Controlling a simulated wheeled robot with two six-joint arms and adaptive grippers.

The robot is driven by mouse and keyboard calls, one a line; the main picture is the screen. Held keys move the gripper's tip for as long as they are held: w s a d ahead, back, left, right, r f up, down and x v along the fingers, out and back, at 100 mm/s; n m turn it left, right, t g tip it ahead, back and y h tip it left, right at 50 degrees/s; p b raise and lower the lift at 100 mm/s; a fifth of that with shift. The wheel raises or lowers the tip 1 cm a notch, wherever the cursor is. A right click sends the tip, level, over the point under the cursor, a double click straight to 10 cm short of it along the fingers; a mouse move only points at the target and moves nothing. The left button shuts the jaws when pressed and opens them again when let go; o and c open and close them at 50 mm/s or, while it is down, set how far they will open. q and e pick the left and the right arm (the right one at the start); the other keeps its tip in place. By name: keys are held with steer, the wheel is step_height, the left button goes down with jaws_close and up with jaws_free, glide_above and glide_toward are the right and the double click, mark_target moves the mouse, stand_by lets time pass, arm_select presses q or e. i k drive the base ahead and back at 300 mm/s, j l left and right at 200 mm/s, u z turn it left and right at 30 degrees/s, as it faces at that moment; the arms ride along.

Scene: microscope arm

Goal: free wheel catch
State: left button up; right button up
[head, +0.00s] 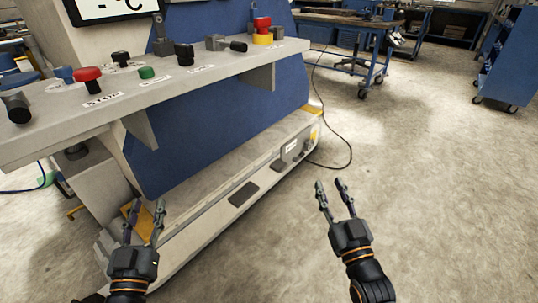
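My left gripper (146,206) is open and empty, in front of the near lower corner of the large blue and beige machine (225,130). A yellow part (130,211) shows at that corner, partly behind its fingers; I cannot tell whether they touch. My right gripper (330,184) is open and empty over bare floor, to the right of the machine's base (215,195). I cannot pick out a wheel or a wheel catch on the machine for certain.
The machine's control shelf (190,85) juts out above, with a red stop button (87,74), a green button (146,72) and black knobs. A cable (351,150) lies on the floor. Wheeled workbenches (345,22) and a blue cart (510,65) stand behind. Floor at right is clear.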

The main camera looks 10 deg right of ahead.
mark_target(295, 159)
steer(key=i+l+u, duration=0.4)
steer(key=l+u, duration=0.2)
steer(key=i+l+u, duration=0.1)
steer(key=l+u, duration=0.2)
steer(key=l, duration=0.2)
steer(key=l+u, duration=0.3)
steer(key=l, duration=0.15)
steer(key=i, duration=0.05)
